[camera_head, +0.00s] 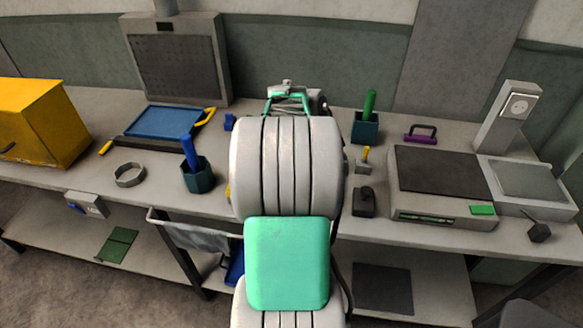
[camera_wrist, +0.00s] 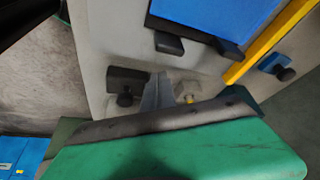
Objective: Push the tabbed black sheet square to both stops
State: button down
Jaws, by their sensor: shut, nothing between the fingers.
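I cannot clearly pick out a tabbed black sheet or its two stops. A flat dark panel (camera_head: 445,170) lies on the grey device at the right of the bench in the head view, but I see no clear tab on it. A blue plate (camera_head: 165,121) lies at the left back, with a dark bar along its front edge; a blue surface (camera_wrist: 215,15) with a dark edge also shows in the wrist view. My gripper (camera_wrist: 160,88) is shut and empty in the wrist view, above the pale bench. My arm hides the gripper's fingers in the head view.
A yellow bar (camera_wrist: 272,42) and a dark block (camera_wrist: 126,78) are near the gripper. A blue-handled cup (camera_head: 198,178), grey ring (camera_head: 129,175) and yellow box (camera_head: 42,122) stand at left. At right are a green-handled cup (camera_head: 365,127) and a purple handle (camera_head: 421,134).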

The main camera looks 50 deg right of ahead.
jog(key=shift+f+b, duration=0.8)
jog(key=shift+f, duration=0.15)
jog(key=shift+w+r, duration=0.1)
jog(key=shift+w, duration=0.05)
dwell(0.7)
jog(key=shift+w+a, duration=0.4)
jog(key=shift+w, duration=0.3)
jog(key=shift+w+a, duration=0.35)
jog(key=shift+w, duration=0.35)
jog(key=shift+w+a, duration=0.4)
jog(key=shift+w, duration=0.3)
jog(key=shift+s+d, duration=0.1)
jog(key=shift+s, duration=0.05)
jog(key=shift+s+d, duration=0.2)
jog(key=shift+s, duration=0.2)
notch_tip(320, 180, up, 8)
jog(key=p, duration=0.5)
